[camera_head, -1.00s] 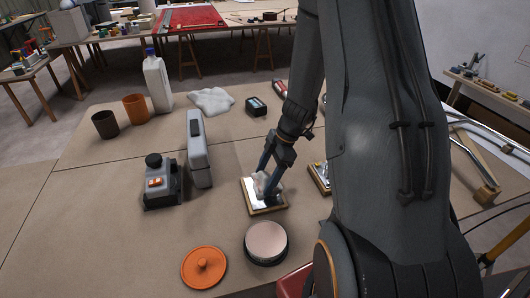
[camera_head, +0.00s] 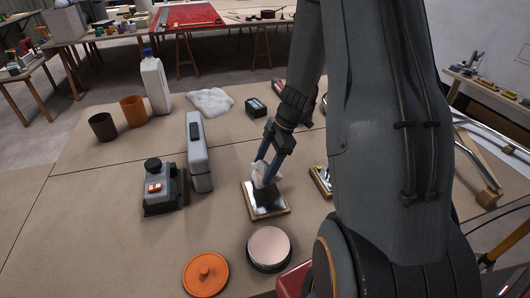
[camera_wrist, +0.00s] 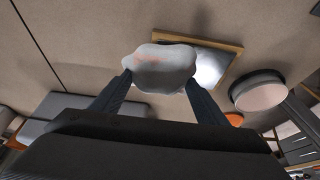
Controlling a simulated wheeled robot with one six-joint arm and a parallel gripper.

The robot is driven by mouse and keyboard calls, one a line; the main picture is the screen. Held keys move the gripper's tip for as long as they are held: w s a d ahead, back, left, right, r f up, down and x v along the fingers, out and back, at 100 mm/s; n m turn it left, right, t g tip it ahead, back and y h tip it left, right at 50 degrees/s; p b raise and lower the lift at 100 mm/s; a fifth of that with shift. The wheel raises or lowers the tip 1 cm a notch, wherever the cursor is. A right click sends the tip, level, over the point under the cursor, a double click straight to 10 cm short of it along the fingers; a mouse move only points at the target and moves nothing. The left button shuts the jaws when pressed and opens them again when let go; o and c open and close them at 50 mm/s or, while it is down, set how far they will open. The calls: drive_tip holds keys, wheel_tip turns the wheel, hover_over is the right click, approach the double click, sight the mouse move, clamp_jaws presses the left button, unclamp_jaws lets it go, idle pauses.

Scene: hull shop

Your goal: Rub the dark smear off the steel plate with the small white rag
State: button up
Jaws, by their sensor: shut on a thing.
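The steel plate (camera_head: 264,203) lies in a wooden frame on the table. It looks mostly dark in the head view, and I cannot tell smear from reflection there. In the wrist view the plate (camera_wrist: 209,68) shows a bright patch, with part hidden by the rag. My gripper (camera_head: 267,176) is shut on the small white rag (camera_head: 260,174), at the plate's far edge and seemingly just above it. The rag (camera_wrist: 160,66) is bunched between both fingertips in the wrist view, with a faint reddish mark on it.
A round tin (camera_head: 269,247) and an orange lid (camera_head: 205,273) stand near the plate's front. A grey box-shaped device (camera_head: 199,155) and a knobbed unit (camera_head: 160,188) are to its left. A second framed piece (camera_head: 322,180) is partly behind my arm. A white cloth (camera_head: 210,101) lies farther back.

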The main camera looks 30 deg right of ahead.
drive_tip(key=shift+r+p, duration=0.9)
drive_tip(key=shift+r, duration=1.5)
drive_tip(key=shift+s+f+b, duration=0.1)
drive_tip(key=shift+f+b, duration=0.05)
drive_tip(key=shift+b, duration=0.55)
